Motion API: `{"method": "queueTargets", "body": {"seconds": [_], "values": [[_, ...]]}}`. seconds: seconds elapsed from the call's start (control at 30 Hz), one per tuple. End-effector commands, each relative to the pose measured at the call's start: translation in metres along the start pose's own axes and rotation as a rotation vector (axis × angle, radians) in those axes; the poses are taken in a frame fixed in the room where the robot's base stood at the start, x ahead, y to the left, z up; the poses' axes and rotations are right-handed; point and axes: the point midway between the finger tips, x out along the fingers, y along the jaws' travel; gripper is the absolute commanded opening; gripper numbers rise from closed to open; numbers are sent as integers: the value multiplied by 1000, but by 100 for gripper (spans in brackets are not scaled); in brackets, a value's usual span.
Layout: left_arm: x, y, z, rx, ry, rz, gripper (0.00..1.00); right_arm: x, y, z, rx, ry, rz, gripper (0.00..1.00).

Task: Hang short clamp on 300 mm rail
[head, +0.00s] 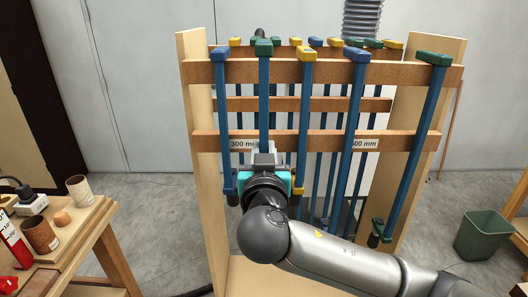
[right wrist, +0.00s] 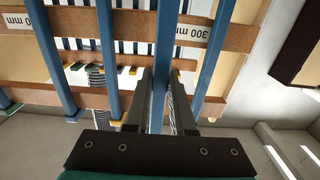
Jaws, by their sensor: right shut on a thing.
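My right gripper (head: 265,160) is shut on the blue bar of a clamp (head: 264,95) with a green head, in front of the rack's left part. The bar stands about upright, its head at the top rail (head: 335,71); I cannot tell whether it rests on the rail. Its lower end is hidden by my gripper. In the right wrist view the blue bar (right wrist: 167,45) runs between the fingers of my right gripper (right wrist: 160,85). The "300 mm" label (head: 241,144) is on the lower rail, left of the gripper; it also shows in the wrist view (right wrist: 190,31). My left gripper is not in view.
A blue-headed clamp (head: 219,54) hangs close left of the held one, a yellow-headed clamp (head: 306,54) close right. Longer clamps hang further right, including a green-headed one (head: 434,58). A workbench (head: 78,238) stands at left, a green bin (head: 483,236) at right.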

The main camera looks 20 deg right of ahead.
Motion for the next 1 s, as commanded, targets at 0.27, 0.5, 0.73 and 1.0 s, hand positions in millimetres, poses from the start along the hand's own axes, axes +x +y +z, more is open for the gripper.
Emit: {"method": "queueTargets", "body": {"seconds": [0.27, 0.5, 0.73, 1.0], "values": [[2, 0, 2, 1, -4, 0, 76, 3, 0, -2, 1, 8, 0, 0], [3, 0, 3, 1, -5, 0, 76, 4, 0, -2, 1, 8, 0, 0], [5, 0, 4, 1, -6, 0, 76, 11, 0, -2, 2, 10, 0, 0], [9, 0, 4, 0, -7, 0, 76, 24, 0, -2, 2, 8, 0, 0]]}}
